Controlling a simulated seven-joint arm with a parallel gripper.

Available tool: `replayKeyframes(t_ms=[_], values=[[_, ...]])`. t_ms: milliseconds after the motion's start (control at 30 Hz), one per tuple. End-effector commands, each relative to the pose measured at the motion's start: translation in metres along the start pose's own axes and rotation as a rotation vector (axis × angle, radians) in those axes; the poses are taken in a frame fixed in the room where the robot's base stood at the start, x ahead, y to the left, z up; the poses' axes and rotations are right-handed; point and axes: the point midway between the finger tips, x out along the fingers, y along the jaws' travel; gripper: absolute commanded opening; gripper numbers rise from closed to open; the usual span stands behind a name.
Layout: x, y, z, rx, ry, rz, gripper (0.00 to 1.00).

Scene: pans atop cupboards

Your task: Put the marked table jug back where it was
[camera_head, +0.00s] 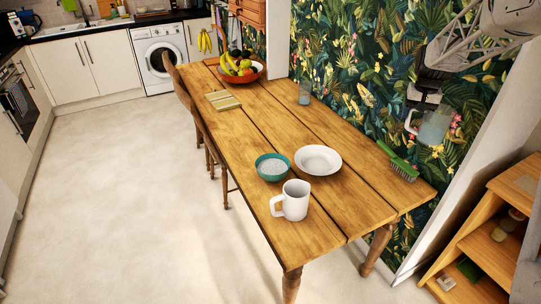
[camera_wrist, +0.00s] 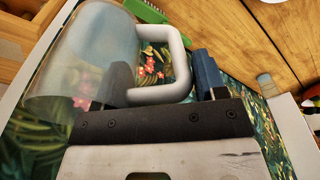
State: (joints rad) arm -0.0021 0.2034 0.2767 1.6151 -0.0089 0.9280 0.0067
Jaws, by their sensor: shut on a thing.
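A see-through jug (camera_head: 433,128) with a white handle hangs in the air beyond the table's right edge, in front of the leafy wallpaper. In the wrist view the jug (camera_wrist: 80,60) fills the upper left, its handle (camera_wrist: 165,62) reaching between my fingers. My gripper (camera_wrist: 160,82) is shut on the jug at its handle side; the exact contact is partly hidden. In the head view my gripper (camera_head: 428,98) is dark and small above the jug. The wooden table (camera_head: 330,215) stands below and to the left of it.
A green brush (camera_head: 398,163) lies near the table's right edge. A white mug (camera_head: 291,200), teal bowl (camera_head: 272,167), white bowl (camera_head: 318,160), glass (camera_head: 305,93), book (camera_head: 222,100) and fruit bowl (camera_head: 241,72) stand on the table. Wooden shelves (camera_head: 485,240) are at lower right.

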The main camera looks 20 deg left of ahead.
Motion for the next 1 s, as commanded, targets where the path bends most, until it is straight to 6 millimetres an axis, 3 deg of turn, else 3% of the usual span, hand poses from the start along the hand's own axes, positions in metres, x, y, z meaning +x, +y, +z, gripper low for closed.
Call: replayKeyframes(t_ms=[167,367,567,1000], values=[[0.002,-0.011,-0.005,-0.015,0.000,-0.002,0.17],[0.009,-0.044,-0.018,-0.060,0.000,-0.007,0.17],[0.020,-0.100,-0.036,-0.134,0.001,-0.016,0.17],[0.050,-0.251,-0.064,-0.318,0.002,-0.038,0.17]])
